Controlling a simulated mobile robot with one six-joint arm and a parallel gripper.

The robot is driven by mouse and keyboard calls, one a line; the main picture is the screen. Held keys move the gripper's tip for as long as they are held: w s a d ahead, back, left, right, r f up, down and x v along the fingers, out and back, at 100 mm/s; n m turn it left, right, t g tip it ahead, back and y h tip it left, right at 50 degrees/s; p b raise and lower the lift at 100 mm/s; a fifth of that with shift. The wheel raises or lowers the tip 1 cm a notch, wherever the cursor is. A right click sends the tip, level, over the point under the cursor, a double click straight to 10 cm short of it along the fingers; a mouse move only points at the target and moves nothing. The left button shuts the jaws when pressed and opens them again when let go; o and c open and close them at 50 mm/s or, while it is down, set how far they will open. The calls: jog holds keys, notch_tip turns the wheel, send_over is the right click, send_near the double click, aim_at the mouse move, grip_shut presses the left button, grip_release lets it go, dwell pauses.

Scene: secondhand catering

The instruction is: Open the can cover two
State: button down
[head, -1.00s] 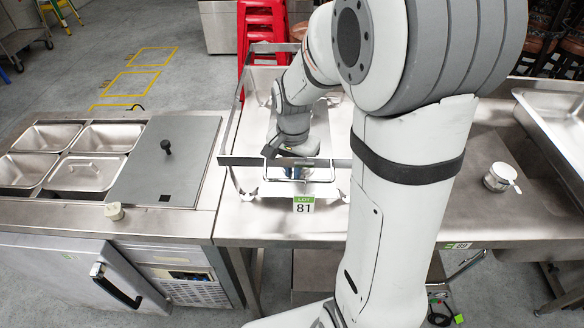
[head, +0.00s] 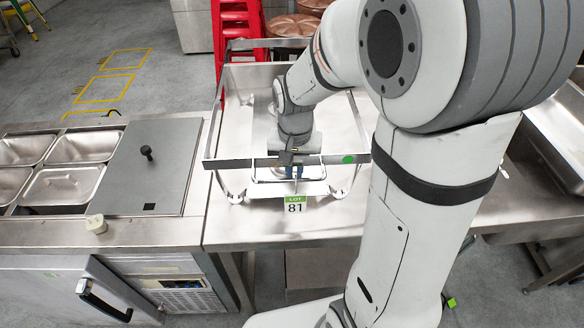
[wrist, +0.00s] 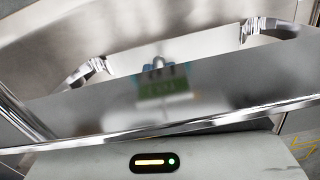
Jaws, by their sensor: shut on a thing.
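A shiny rectangular steel chafing dish (head: 249,93) with a raised frame stands on the counter, with a green LOT 81 tag (head: 295,204) at its front. The fingertips are not clear there.
To the left is a counter with open steel pans (head: 80,146) and a flat grey lid (head: 155,165) with a black knob. A small off-white block (head: 97,224) sits on its front edge. Red stools (head: 236,35) stand behind. My arm hides much of the right counter.

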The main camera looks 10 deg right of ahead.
jog(key=shift+a, duration=0.1)
jog(key=c, duration=1.5)
grip_release()
jog(key=shift+a, duration=0.1)
jog(key=shift+o, duration=0.2)
notch_tip(320, 180, up, 8)
jog(key=shift+f, duration=0.1)
